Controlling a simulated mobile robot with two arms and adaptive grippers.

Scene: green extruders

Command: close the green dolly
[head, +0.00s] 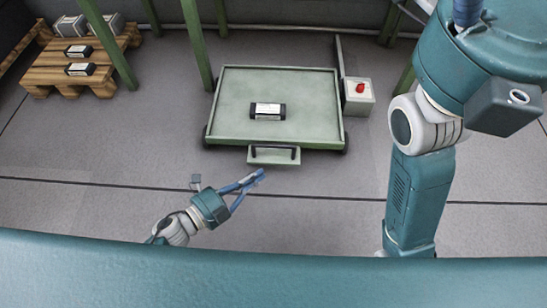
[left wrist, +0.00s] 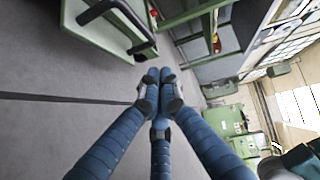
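The green dolly (head: 235,90) is a flat tray, pulled out on the floor in the middle of the head view. Its front plate (head: 285,161) carries a dark bar handle (head: 273,147). A small black-and-white box (head: 267,111) lies on the tray. In the left wrist view the dolly (left wrist: 92,30) is at the upper left, with its dark handle (left wrist: 105,12). My left gripper (head: 257,177) is in front of the handle plate, apart from it. Its fingertips (left wrist: 160,76) meet with nothing between them. My right arm shows, but its gripper does not.
Green posts (head: 198,45) stand behind the dolly. A grey box with a red button (head: 359,88) is at its right. A wooden pallet (head: 42,77) with several boxes is at the far left. The floor in front of the dolly is clear.

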